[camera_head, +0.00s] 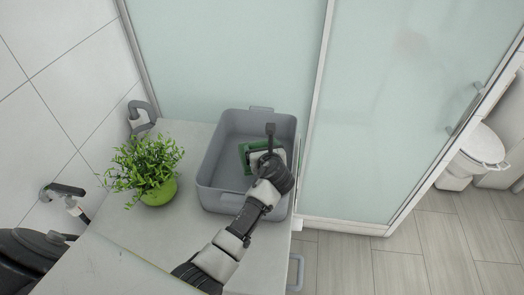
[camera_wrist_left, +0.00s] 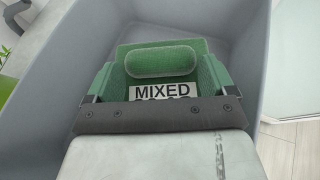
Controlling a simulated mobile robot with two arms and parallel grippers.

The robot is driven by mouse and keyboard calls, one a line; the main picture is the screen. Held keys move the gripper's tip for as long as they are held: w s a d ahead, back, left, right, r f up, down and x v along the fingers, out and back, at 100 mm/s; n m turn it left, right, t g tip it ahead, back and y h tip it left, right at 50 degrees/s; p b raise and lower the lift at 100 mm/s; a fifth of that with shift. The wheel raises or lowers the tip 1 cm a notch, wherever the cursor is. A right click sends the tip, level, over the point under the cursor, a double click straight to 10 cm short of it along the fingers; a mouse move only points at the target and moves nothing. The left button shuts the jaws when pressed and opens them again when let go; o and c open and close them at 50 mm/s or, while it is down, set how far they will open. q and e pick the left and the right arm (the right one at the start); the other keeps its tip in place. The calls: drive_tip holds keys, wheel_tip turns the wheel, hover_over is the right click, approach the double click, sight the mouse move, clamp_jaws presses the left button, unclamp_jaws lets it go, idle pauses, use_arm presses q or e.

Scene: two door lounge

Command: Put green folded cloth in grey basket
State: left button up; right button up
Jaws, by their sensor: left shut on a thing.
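The grey basket (camera_head: 210,160) stands on a pale countertop, open at the top. The green folded cloth (camera_head: 246,150) is inside the basket walls, partly hidden by my left gripper (camera_head: 258,158). In the left wrist view the cloth (camera_wrist_left: 162,60) shows as a green piece with a rounded roll on top. My left gripper (camera_wrist_left: 152,85) is shut on it, with a finger at each side. A white label reading "MIXED" shows between the fingers. The basket's walls (camera_wrist_left: 60,60) surround the cloth. I cannot tell whether the cloth touches the basket floor. My right gripper is not in view.
A potted plant (camera_head: 158,190) stands on the countertop (camera_head: 140,238) left of the basket. Frosted glass panels (camera_head: 225,55) rise behind it. A tiled wall (camera_head: 60,60) is at left. A toilet (camera_head: 478,150) is at far right, with open wood-look floor (camera_head: 405,255) in front.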

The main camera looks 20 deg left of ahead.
use_arm(q)
drive_tip(key=shift+f, duration=0.75)
drive_tip(key=o, duration=0.8)
drive_tip(key=shift+c, duration=0.2)
drive_tip(key=shift+r, duration=0.35)
drive_tip(key=v, duration=1.2)
drive_tip(key=shift+r+b, duration=0.2)
drive_tip(key=shift+b, duration=0.2)
drive_tip(key=shift+d+f, duration=0.1)
